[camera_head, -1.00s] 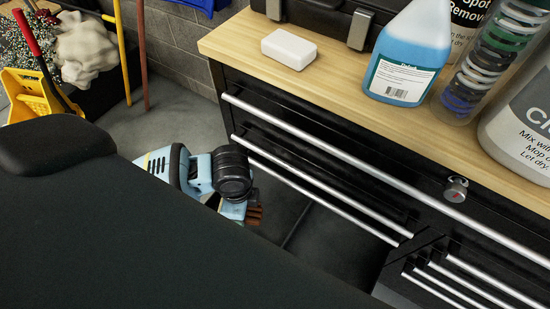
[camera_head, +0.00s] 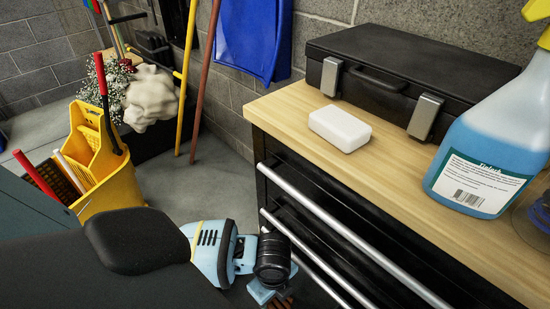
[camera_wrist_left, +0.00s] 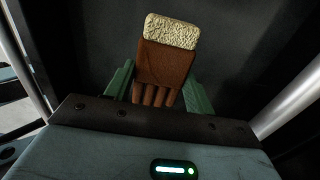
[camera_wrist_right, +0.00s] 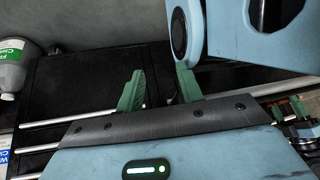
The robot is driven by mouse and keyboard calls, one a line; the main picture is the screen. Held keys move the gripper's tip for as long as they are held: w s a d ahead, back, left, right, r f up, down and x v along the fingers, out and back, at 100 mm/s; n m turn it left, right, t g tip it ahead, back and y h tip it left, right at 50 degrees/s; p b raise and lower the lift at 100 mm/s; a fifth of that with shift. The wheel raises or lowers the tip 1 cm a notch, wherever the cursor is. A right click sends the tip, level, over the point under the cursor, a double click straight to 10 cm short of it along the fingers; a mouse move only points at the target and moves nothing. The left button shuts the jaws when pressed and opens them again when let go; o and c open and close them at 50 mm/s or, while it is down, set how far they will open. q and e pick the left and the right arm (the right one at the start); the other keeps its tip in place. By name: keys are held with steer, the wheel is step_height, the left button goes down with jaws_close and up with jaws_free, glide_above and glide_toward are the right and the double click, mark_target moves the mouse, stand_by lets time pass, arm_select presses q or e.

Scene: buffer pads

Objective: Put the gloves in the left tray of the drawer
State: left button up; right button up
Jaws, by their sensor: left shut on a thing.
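A brown glove with a cream fleecy cuff (camera_wrist_left: 165,62) is between the two green fingers of my left gripper (camera_wrist_left: 160,92), which is shut on it. The glove's fingers point toward the gripper and its cuff points away, over a dark surface. In the head view, the left gripper (camera_head: 272,293) is at the bottom edge beside the black cabinet, and a little of the glove (camera_head: 282,303) shows. My right gripper (camera_wrist_right: 160,90) is open and empty; it is outside the head view. The black cabinet's silver drawer handles (camera_head: 350,232) show; its trays cannot be made out.
On the wooden worktop (camera_head: 385,183) stand a white block (camera_head: 340,128), a black case (camera_head: 395,75) and a blue spray bottle (camera_head: 490,140). A yellow mop bucket (camera_head: 108,180) stands at the left. Poles (camera_head: 185,80) lean behind, with bare floor between.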

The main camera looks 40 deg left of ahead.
arm_select(q)
steer(key=shift+f, duration=0.35)
step_height(320, 180, down, 3)
steer(key=shift+f+b, duration=0.1)
steer(key=shift+b, duration=0.45)
steer(key=shift+f, duration=0.2)
arm_select(e)
steer(key=shift+w+f, duration=0.4)
steer(key=shift+w, duration=0.05)
arm_select(q)
steer(key=shift+f, duration=0.1)
steer(key=o, duration=1)
arm_select(e)
steer(key=shift+d, duration=0.1)
